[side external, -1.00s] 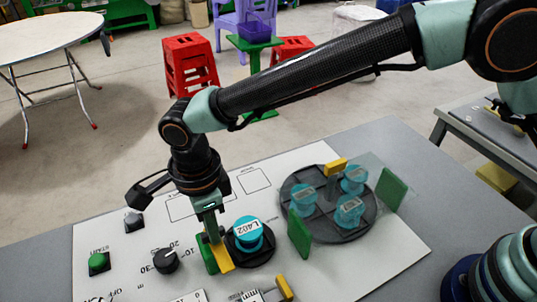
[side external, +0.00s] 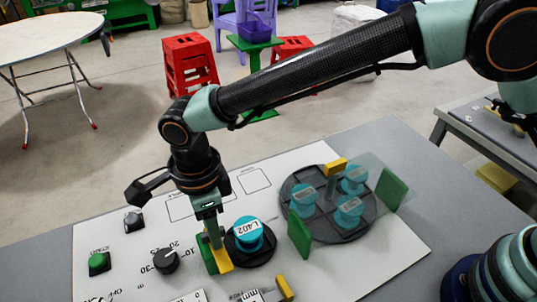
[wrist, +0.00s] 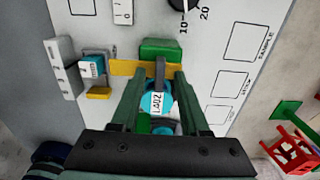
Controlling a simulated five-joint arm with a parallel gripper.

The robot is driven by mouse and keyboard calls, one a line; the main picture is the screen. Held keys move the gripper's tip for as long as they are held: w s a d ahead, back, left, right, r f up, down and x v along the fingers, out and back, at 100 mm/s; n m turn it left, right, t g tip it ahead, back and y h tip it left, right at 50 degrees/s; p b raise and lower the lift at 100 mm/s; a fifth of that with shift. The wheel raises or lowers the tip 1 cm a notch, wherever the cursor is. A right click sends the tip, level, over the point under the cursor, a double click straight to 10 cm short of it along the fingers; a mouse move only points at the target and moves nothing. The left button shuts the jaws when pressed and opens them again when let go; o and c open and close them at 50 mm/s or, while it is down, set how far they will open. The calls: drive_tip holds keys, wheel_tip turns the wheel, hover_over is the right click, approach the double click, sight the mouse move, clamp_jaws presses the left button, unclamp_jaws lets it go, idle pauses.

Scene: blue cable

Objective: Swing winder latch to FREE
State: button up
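The blue spool labelled L402 (side external: 247,233) sits on a dark round base on the white panel. A yellow bar (side external: 223,260) stands beside a green block (side external: 205,256), just left of the spool; I take the bar to be the winder latch. In the wrist view the yellow bar (wrist: 124,68) lies across, just beyond my fingertips, with the green block (wrist: 160,48) behind it. My gripper (wrist: 157,82) points down there, its fingers apart. A dark post (wrist: 160,73) and the spool (wrist: 153,102) show between them. Whether a finger touches the bar is unclear.
A dark round carousel (side external: 347,235) with several blue spools, green plates and a clear cover stands right. A black knob (side external: 166,261) and green START button (side external: 99,263) are left. A gauge with a yellow piece (side external: 284,287) is in front.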

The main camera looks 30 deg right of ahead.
wheel_tip(320, 180, up, 12)
idle(0.6)
drive_tip(key=w+d+r+n+t+y, duration=0.15)
drive_tip(key=d+r+n, duration=0.25)
drive_tip(key=d, duration=0.6)
drive_tip(key=w+d+r+n+t, duration=0.1)
drive_tip(key=w+d+r+n, duration=0.25)
drive_tip(key=d, duration=0.65)
drive_tip(key=s+d+f+n+t, duration=0.1)
drive_tip(key=s+d+n, duration=0.3)
drive_tip(key=d, duration=0.5)
drive_tip(key=s+d+f+n+t+h, duration=0.1)
drive_tip(key=s+d+n, duration=0.4)
drive_tip(key=d, duration=0.5)
drive_tip(key=shift+d+f+n+t, duration=0.3)
drive_tip(key=shift+f+n+t, duration=0.3)
drive_tip(key=shift+n, duration=0.25)
